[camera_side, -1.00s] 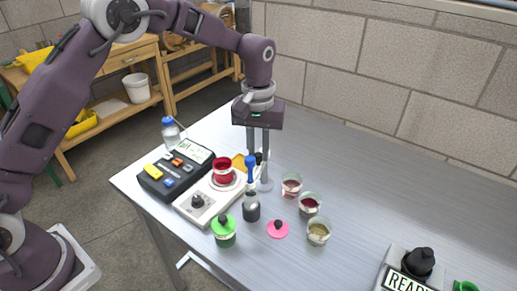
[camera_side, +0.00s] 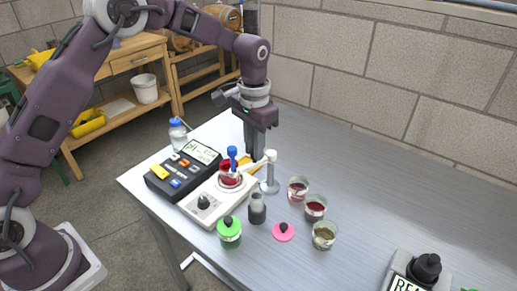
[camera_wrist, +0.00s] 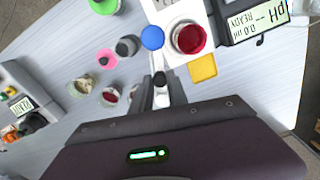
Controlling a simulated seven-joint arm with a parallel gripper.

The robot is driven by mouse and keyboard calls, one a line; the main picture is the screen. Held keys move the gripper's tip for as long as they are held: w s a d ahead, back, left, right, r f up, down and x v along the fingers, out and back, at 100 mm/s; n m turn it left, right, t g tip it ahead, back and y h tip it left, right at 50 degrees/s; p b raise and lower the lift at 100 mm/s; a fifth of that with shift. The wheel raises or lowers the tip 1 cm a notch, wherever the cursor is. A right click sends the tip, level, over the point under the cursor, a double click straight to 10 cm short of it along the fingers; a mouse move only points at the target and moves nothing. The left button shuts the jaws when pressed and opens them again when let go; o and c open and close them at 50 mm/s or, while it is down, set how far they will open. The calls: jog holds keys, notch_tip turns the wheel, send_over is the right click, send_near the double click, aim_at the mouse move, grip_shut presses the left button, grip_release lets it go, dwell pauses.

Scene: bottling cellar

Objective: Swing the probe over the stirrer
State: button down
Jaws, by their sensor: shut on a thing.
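The probe (camera_side: 232,153) has a blue cap and hangs from a pale swing arm (camera_side: 257,161) on a slim stand (camera_side: 270,178). My gripper (camera_side: 256,153) is shut on this arm, between probe and post. In the side view the probe overlaps the beaker of red liquid (camera_side: 229,178) on the white stirrer (camera_side: 204,206). In the wrist view the blue cap (camera_wrist: 152,38) shows just left of the red beaker (camera_wrist: 189,39). The probe's tip is hidden, so I cannot tell if it is centred. My fingers (camera_wrist: 160,80) reach forward there.
A pH meter (camera_side: 184,168) stands left of the stirrer, a blue-capped bottle (camera_side: 178,134) behind it. A dark bottle (camera_side: 257,210), green-lidded jar (camera_side: 229,233), pink disc (camera_side: 283,232) and beakers (camera_side: 315,208) stand in front and right. The table's right middle is clear.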

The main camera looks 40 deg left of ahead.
jog(key=shift+w+a+r+m, duration=0.1)
jog(key=shift+w+a+m, duration=0.25)
jog(key=shift+m, duration=0.75)
jog(key=shift+w+a+f+m, duration=0.1)
jog(key=shift+w+a+m, duration=0.25)
jog(key=shift+m, duration=0.75)
jog(key=shift+w+a+r+m, duration=0.15)
jog(key=shift+a+m, duration=0.35)
jog(key=shift+m, duration=0.6)
jog(key=shift+w, duration=0.1)
jog(key=c, duration=1.3)
grip_release()
notch_tip(320, 180, up, 7)
